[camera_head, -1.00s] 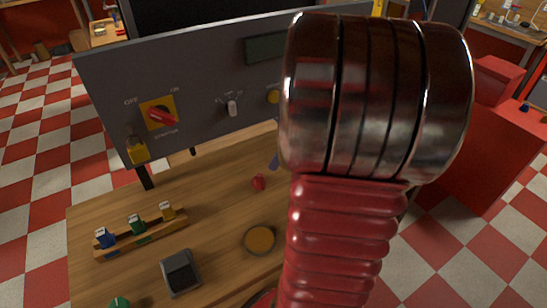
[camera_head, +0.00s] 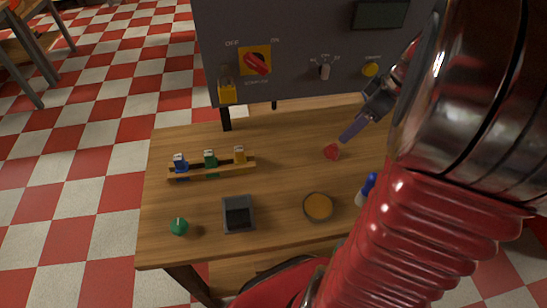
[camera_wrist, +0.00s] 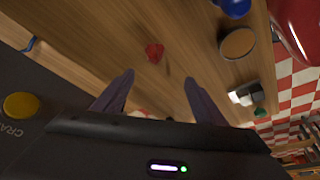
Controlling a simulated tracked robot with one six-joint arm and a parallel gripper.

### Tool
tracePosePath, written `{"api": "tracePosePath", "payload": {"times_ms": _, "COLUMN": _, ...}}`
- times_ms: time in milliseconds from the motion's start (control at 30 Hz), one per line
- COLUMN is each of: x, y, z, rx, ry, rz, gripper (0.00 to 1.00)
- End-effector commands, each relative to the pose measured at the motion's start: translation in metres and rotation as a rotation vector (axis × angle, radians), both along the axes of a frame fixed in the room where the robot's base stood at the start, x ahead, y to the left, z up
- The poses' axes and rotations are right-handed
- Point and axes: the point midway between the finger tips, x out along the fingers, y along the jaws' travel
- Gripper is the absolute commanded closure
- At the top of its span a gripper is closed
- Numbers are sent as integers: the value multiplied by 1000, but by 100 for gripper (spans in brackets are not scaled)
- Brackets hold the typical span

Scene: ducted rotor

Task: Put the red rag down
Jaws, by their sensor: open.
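The red rag (camera_head: 332,152) is a small crumpled red piece lying on the wooden bench, and it also shows in the wrist view (camera_wrist: 154,51). My gripper (camera_head: 352,130) shows in the head view as a purple finger close to the rag, just above and right of it. In the wrist view, my gripper's two purple fingers (camera_wrist: 159,77) are spread apart with nothing between them. The rag lies beyond the fingertips, apart from them. My arm hides the right part of the bench in the head view.
A grey control panel (camera_head: 300,50) stands along the bench's back. A rack (camera_head: 212,168) with blue, green and yellow pieces, a dark box (camera_head: 238,214), a round orange-topped tin (camera_head: 318,207), a green knob (camera_head: 179,227) and a blue-capped item (camera_head: 367,187) are on the bench.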

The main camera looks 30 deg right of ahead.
Motion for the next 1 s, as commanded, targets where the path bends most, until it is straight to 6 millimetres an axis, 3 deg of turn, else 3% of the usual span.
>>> {"api": "tracePosePath", "payload": {"times_ms": 200, "x": 11, "y": 66, "z": 21, "rx": -24, "ry": 34, "rz": -61, "gripper": 35}}
{"api": "tracePosePath", "payload": {"times_ms": 433, "x": 8, "y": 133, "z": 39, "rx": -50, "ry": 44, "rz": -152, "gripper": 35}}
{"api": "tracePosePath", "payload": {"times_ms": 700, "x": -9, "y": 201, "z": 53, "rx": -62, "ry": 13, "rz": -264, "gripper": 35}}
{"api": "tracePosePath", "payload": {"times_ms": 1000, "x": -39, "y": 262, "z": 60, "rx": -32, "ry": -64, "rz": -385, "gripper": 35}}
